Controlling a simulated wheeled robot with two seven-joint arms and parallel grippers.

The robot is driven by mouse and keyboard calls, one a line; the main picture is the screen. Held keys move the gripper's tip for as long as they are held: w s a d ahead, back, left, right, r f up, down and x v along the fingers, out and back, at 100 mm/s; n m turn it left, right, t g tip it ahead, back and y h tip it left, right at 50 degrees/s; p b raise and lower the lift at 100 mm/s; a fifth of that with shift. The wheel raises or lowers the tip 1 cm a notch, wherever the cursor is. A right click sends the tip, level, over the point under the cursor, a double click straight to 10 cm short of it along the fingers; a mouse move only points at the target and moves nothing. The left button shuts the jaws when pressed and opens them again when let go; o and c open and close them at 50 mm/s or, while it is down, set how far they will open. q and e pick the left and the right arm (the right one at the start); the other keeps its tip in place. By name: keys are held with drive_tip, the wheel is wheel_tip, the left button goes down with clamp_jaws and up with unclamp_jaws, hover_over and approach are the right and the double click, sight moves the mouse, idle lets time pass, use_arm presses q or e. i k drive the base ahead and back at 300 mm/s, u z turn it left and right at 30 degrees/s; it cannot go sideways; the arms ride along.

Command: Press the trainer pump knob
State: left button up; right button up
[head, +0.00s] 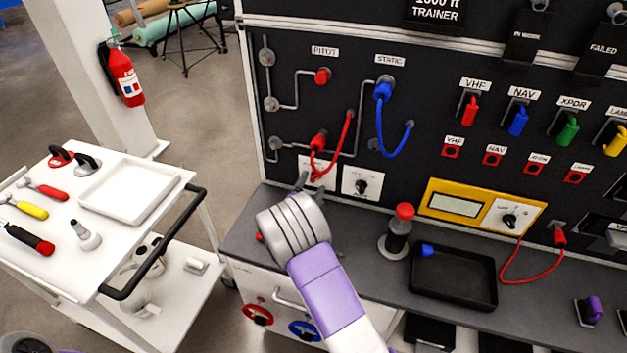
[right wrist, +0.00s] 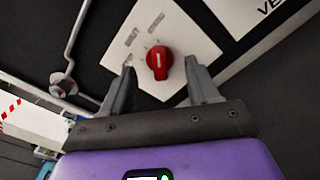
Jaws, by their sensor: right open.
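In the right wrist view, a red knob (right wrist: 158,61) with a pale mark sits on a white plate (right wrist: 190,35) with small, blurred lettering. I cannot read whether it names the pump. My right gripper (right wrist: 165,80) is open, its two grey fingers on either side of the knob in the picture, with nothing held. I cannot tell how far it is from the knob. In the head view, my right gripper (head: 303,181) is in front of the panel's lower left, by a white plate (head: 306,166) partly hidden by a red cable. My left gripper is not in view.
A second plate with a black knob (head: 362,186) is just to the right. Red (head: 346,135) and blue (head: 380,125) cables loop from the panel. A red-topped cylinder (head: 398,232) and black tray (head: 455,297) are on the bench. A white cart (head: 60,240) stands left.

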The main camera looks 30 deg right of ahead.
sight(405, 210)
drive_tip(key=k, duration=1.5)
